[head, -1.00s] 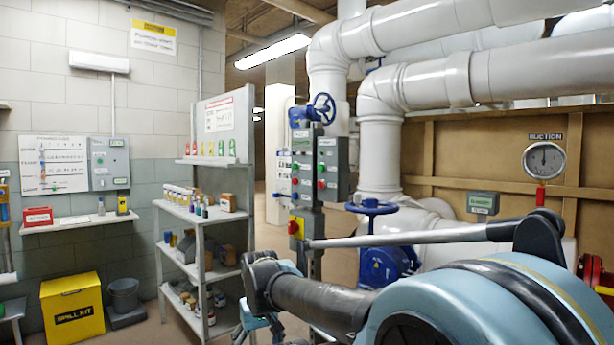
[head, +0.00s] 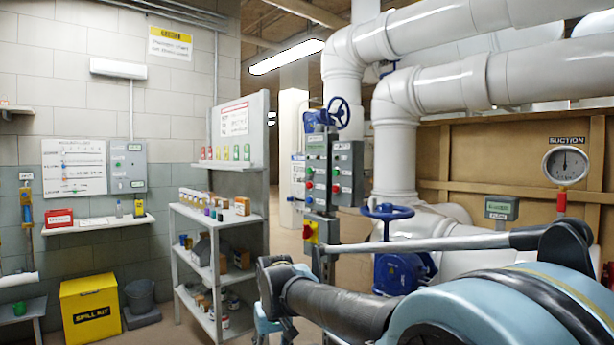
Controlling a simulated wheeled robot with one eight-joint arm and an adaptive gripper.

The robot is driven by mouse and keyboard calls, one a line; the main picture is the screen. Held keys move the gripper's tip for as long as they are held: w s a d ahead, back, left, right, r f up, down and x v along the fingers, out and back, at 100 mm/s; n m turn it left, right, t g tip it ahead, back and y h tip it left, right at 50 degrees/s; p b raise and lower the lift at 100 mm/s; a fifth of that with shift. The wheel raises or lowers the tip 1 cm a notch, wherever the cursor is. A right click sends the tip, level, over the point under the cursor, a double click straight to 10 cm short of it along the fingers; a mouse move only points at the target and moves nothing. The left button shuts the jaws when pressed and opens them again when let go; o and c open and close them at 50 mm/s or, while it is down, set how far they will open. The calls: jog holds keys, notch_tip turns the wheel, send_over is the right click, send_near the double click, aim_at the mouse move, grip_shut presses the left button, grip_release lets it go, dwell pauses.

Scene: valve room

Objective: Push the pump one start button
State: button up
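A grey control box (head: 317,168) with small red and green buttons stands on a post left of the white pipes. A second grey box (head: 347,172) with buttons adjoins it on the right. Their labels are too small to read, so I cannot tell which button is pump one start. A yellow plate with a red switch (head: 310,231) sits below. My arm reaches across the lower right, in front of the post's lower part. Only a pale blue piece of my gripper (head: 266,326) seems to show at the bottom edge; its fingers are not clear.
A shelf rack (head: 216,212) with bottles and boxes stands left of the post. A blue handwheel valve (head: 388,212) is right of it. A suction gauge (head: 566,165) hangs right.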

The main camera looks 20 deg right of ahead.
grip_shut()
dwell(1.1)
